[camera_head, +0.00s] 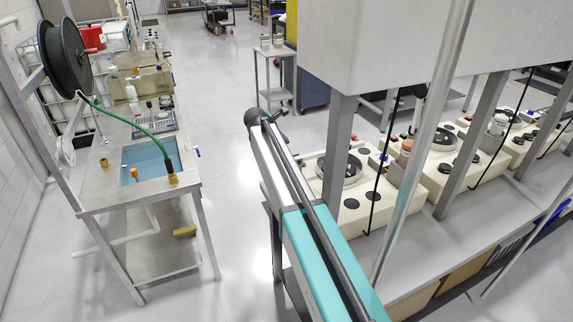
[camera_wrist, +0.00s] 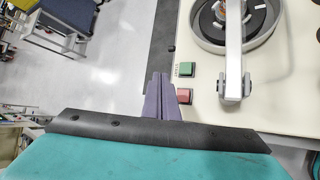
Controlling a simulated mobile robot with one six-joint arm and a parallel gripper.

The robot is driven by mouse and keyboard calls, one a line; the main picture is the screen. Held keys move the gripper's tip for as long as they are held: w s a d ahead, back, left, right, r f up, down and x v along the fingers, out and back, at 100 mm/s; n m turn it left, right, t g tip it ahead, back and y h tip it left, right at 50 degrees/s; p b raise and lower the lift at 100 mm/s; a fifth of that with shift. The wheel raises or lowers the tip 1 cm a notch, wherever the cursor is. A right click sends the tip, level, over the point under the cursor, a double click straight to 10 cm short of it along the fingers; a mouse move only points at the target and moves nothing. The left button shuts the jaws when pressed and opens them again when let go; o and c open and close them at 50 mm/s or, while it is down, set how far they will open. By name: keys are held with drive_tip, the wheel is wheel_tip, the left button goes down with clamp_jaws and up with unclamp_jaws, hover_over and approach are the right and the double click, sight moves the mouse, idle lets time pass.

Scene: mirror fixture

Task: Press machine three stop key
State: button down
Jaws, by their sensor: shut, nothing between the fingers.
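In the wrist view my gripper (camera_wrist: 160,78) is shut and empty, its purple fingers side by side. They show just left of a square red key (camera_wrist: 184,96) and seem to overlap the edge of the machine; I cannot tell the height gap. A green key (camera_wrist: 187,69) sits above the red one, with small lettering beside it. Both are on a cream machine (camera_wrist: 211,110) with a round dark plate (camera_wrist: 226,18). In the head view several cream machines stand in a row on a bench, the nearest one (camera_head: 330,203) beside my teal arm. I cannot tell which is numbered three.
In the wrist view a metal bar (camera_wrist: 234,60) crosses the plate right of the keys. In the head view, upright posts (camera_head: 337,145) and a large grey housing (camera_head: 400,40) stand over the bench. A sink table (camera_head: 130,200) stands at left, with clear floor between.

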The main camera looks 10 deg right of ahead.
drive_tip(key=shift+a+f, duration=0.1)
idle(0.3)
drive_tip(key=shift+f+b, duration=2.25)
drive_tip(key=shift+f, duration=2.05)
drive_tip(key=shift+s+f, duration=0.15)
drive_tip(key=shift+f, duration=0.8)
drive_tip(key=shift+r, duration=0.15)
drive_tip(key=shift+r+p, duration=0.35)
drive_tip(key=shift+r, duration=0.45)
idle(0.3)
drive_tip(key=shift+r+p, duration=1.35)
drive_tip(key=shift+r, duration=1.15)
